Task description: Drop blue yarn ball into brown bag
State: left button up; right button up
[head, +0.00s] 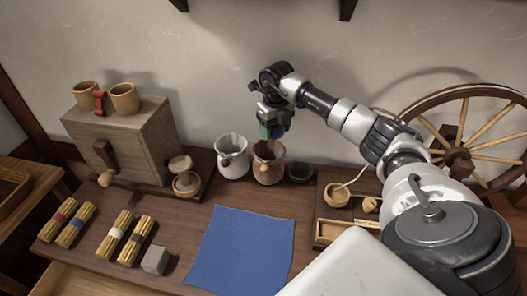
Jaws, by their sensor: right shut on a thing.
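The brown bag (268,172) stands upright on the table near the wall, with its mouth facing up. My right gripper (271,128) is above the bag's mouth, pointing down. It is shut on the blue yarn ball (277,131), of which only a small dark blue part shows between the fingers. The ball is above the bag's rim and looks clear of it. My left gripper is not in view.
A blue cloth (240,250) lies in front. A wooden box (125,140) and several straw bundles (72,225) are at left. A spoked wheel (465,130) is at right.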

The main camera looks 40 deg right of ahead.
notch_tip(320, 180, down, 4)
jog(key=b, duration=0.2)
jog(key=shift+r+b, duration=0.1)
jog(key=shift+b, duration=0.25)
jog(key=shift+f+b, duration=0.4)
jog(key=shift+f, duration=0.1)
jog(key=o, duration=1)
